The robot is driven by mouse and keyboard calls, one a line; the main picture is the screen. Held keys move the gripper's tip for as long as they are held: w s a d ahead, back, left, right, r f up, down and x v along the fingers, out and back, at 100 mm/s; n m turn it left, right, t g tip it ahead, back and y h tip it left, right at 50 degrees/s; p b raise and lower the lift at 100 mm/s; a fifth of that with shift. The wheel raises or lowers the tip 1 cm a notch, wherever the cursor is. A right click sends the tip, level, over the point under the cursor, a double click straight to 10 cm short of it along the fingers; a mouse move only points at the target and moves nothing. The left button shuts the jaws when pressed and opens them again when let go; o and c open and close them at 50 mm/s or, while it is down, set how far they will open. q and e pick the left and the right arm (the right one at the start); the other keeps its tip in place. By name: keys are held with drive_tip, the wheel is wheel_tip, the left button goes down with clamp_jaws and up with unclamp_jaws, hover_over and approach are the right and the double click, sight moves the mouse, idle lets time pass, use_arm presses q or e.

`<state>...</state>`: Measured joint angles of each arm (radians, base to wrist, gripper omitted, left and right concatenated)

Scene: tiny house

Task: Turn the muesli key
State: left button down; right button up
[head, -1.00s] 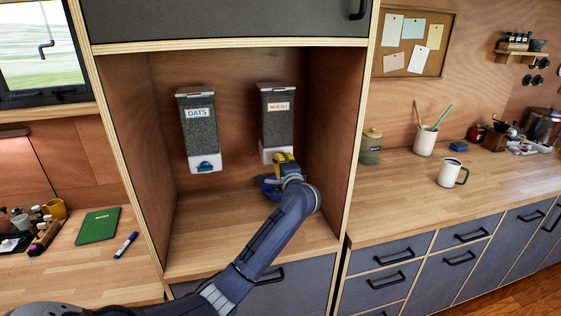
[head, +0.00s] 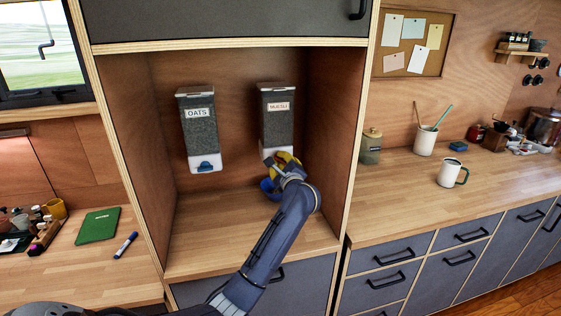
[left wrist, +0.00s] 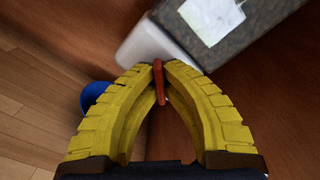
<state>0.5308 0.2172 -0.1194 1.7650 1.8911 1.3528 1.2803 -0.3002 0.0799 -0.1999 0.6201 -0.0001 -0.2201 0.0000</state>
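The muesli dispenser (head: 278,122) hangs on the back wall of the alcove, a dark container with a white base and a label. Its key (left wrist: 161,82) shows orange-red in the left wrist view, between the yellow fingertips. My left gripper (left wrist: 158,68) is shut on this key, in front of the dispenser's white base (left wrist: 150,46). In the head view my left gripper (head: 280,160) is just below the muesli container and hides the key. My right gripper is in neither view.
The oats dispenser (head: 199,135) with a blue key hangs to the left. A blue bowl (head: 268,190) stands below the muesli dispenser, partly hidden by my gripper; the left wrist view also shows it (left wrist: 92,95). Alcove side walls flank the arm. The alcove's wooden shelf (head: 215,225) is otherwise clear.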

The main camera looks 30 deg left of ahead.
use_arm(q)
drive_tip(key=m, duration=1.3)
drive_tip(key=shift+m, duration=0.4)
drive_tip(key=m, duration=1.3)
drive_tip(key=shift+m, duration=0.4)
drive_tip(key=c, duration=1.5)
unclamp_jaws()
drive_tip(key=shift+c, duration=0.2)
